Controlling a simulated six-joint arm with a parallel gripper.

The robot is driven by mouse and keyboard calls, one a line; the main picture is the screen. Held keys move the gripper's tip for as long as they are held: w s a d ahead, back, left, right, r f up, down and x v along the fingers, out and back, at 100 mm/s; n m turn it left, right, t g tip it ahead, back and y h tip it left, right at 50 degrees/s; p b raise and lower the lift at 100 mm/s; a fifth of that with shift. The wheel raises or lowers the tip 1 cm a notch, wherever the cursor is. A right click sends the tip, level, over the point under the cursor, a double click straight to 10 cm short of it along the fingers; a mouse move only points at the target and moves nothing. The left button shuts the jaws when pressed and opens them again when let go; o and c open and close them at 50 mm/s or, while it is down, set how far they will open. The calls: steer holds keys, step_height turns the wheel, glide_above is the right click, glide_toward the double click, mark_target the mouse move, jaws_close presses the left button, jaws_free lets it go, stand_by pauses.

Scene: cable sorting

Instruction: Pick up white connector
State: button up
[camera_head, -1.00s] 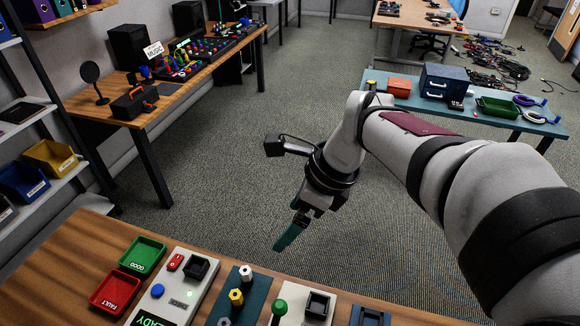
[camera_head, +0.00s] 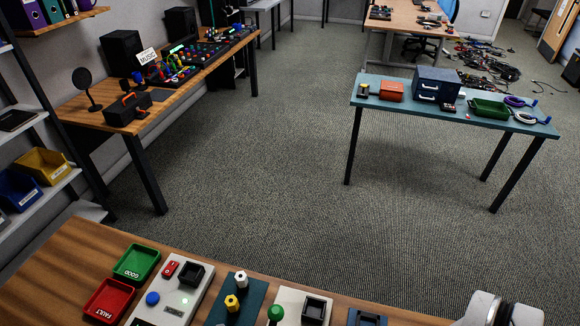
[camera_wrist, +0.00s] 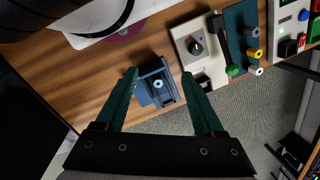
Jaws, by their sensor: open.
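A white connector (camera_head: 241,278) stands upright on a dark teal block (camera_head: 252,300) on the near bench, with a yellow connector (camera_head: 232,302) beside it. In the wrist view the white connector (camera_wrist: 257,71) is at the right, at the end of the row beyond the yellow one (camera_wrist: 253,53). My gripper (camera_wrist: 160,76) is open, its two green fingers apart with nothing held. It is left of the connector block in the wrist view, with a blue holder (camera_wrist: 144,97) showing between the fingers.
Near the block are a grey test panel (camera_head: 190,297), a green GOOD tray (camera_head: 136,262), a red FAULT tray (camera_head: 108,300) and a box with a green knob (camera_head: 275,313). A pale knob unit (camera_wrist: 196,46) lies between the gripper and the connectors.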

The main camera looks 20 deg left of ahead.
steer(key=n+h, duration=0.2)
steer(key=n, duration=1.8)
glide_above(241, 276)
step_height(241, 276, down, 5)
step_height(241, 276, down, 14)
steer(key=shift+r, duration=0.25)
steer(key=shift+f, duration=0.45)
jaws_close()
